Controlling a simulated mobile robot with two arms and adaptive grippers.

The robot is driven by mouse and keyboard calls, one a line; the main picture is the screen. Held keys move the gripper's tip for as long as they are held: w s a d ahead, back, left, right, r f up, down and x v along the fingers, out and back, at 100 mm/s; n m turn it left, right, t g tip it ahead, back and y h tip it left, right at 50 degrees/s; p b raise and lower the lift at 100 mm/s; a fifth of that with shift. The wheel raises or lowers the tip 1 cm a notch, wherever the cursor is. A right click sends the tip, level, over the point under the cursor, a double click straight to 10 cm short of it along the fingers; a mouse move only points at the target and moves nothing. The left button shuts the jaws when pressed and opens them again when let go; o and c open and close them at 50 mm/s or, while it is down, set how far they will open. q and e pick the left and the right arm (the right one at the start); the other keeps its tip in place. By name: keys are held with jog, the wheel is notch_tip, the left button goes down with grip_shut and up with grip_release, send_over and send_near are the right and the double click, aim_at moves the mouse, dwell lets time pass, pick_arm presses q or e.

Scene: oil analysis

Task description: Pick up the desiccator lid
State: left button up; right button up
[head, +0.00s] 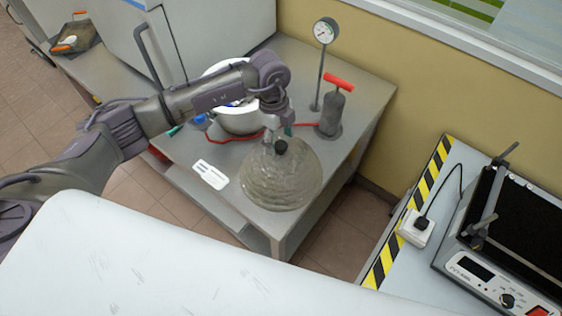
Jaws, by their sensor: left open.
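My right gripper is not in view.
A white bowl-like vessel (238,121) stands behind my left arm. A black hand pump (331,112) with a red handle and a gauge (326,31) on a stand are at the back right. A white card (211,174) lies left of the lid. A shaker (500,245) stands at right.

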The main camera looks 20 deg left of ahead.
aim_at(281, 145)
pick_arm(q)
jog(key=shift+d+f+p, duration=0.15)
jog(key=shift+f, duration=0.65)
jog(key=shift+d+f+p, duration=0.1)
jog(key=shift+f+p, duration=0.05)
jog(key=shift+f, duration=0.6)
jog(key=shift+c, duration=0.4)
grip_shut()
jog(key=shift+r, duration=0.1)
